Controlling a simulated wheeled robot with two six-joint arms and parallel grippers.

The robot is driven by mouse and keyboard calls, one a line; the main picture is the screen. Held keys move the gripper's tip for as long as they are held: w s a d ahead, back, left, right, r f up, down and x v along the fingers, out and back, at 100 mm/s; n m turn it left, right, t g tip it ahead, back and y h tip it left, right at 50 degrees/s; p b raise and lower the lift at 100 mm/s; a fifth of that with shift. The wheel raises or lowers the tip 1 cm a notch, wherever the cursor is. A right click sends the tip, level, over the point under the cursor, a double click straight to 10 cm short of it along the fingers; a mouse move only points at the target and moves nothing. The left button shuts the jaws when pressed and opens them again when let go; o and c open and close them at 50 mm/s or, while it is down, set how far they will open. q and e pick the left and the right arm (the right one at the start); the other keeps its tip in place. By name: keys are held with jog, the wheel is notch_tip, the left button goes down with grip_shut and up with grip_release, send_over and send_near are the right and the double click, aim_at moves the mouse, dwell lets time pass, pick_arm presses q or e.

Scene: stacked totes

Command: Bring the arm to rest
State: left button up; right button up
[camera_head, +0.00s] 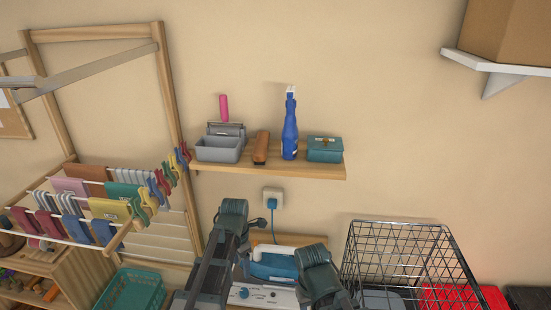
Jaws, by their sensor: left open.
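My left arm comes up from the bottom of the head view, with its dark grey joint in front of the wall. My left gripper (241,246) is small and partly hidden by this arm; it is open, with nothing seen in it. My right arm's dark joint stands to its right, in front of the blue and white iron (274,264). I cannot make out the right gripper's jaws. Neither arm is seen holding anything.
A wooden shelf (268,171) holds a blue bottle (289,130), a grey tray (219,150), a brush and a teal box. A drying rack (176,110) with clothes stands left, above a green basket (132,291). A wire basket (405,250) is at right.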

pick_arm(q)
jog(key=s+d+f+m+b, duration=0.5)
jog(key=s+m, duration=0.2)
jog(key=m, duration=0.8)
jog(key=s+d+f+m+y+b, duration=0.1)
jog(key=s+d+f+m+b, duration=0.4)
jog(key=m, duration=1)
jog(key=s, duration=0.2)
jog(key=shift+s+d, duration=0.15)
jog(key=shift+s, duration=0.15)
